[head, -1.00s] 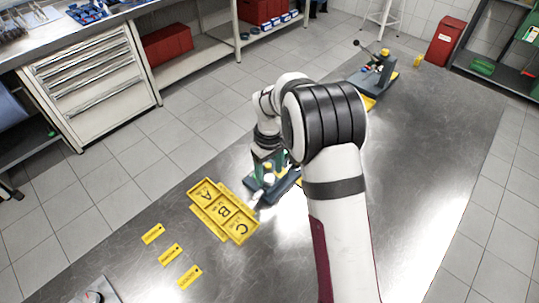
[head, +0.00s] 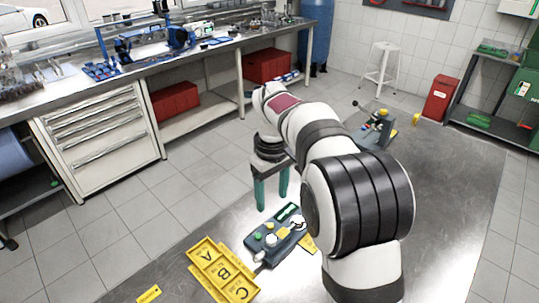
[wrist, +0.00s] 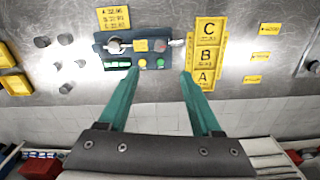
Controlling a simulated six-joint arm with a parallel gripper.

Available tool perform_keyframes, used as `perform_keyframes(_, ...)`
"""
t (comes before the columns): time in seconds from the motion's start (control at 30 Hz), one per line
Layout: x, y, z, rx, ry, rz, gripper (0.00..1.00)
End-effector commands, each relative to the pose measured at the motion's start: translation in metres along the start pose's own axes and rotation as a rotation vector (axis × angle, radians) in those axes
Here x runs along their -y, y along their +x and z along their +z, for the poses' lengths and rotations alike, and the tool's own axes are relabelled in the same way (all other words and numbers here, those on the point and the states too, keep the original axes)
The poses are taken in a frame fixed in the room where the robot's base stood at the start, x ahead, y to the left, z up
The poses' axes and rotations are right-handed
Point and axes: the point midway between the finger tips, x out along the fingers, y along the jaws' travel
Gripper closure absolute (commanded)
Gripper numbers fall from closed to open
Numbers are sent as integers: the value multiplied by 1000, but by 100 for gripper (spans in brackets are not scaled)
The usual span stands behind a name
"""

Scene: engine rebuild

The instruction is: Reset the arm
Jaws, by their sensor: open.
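My gripper (head: 271,190) has green fingers that point down, spread apart with nothing between them. It hangs above the metal table near a grey-blue device (head: 262,240) with green and yellow buttons. A yellow tray (head: 238,287) with compartments marked A, B and C sits beside the device; the tray also shows in the wrist view (wrist: 220,57). No part is held.
A yellow label (head: 149,293) lies at the table's near left. A second device (head: 372,130) stands at the far end. In the wrist view, several dark round parts (wrist: 65,39) lie left of the device. A workbench (head: 100,130) stands behind the table's left side.

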Motion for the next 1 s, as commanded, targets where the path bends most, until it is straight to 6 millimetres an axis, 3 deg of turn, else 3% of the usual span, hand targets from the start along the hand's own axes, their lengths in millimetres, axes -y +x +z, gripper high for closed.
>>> perform_keyframes(0.07, 2, -4, 5, -2, 20, -2, 34)
perform_keyframes(0.13, 9, -18, 30, -8, 109, -13, 34)
perform_keyframes(0.17, 15, -26, 47, -11, 175, -22, 34)
perform_keyframes(0.3, 66, -45, 154, -17, 577, -83, 34)
perform_keyframes(0.4, 106, -33, 220, -11, 837, -123, 34)
perform_keyframes(0.5, 136, -15, 260, -1, 1020, -153, 34)
perform_keyframes(0.63, 152, -1, 281, 7, 1122, -168, 34)
perform_keyframes(1.0, 153, 0, 282, 10, 1126, -169, 34)
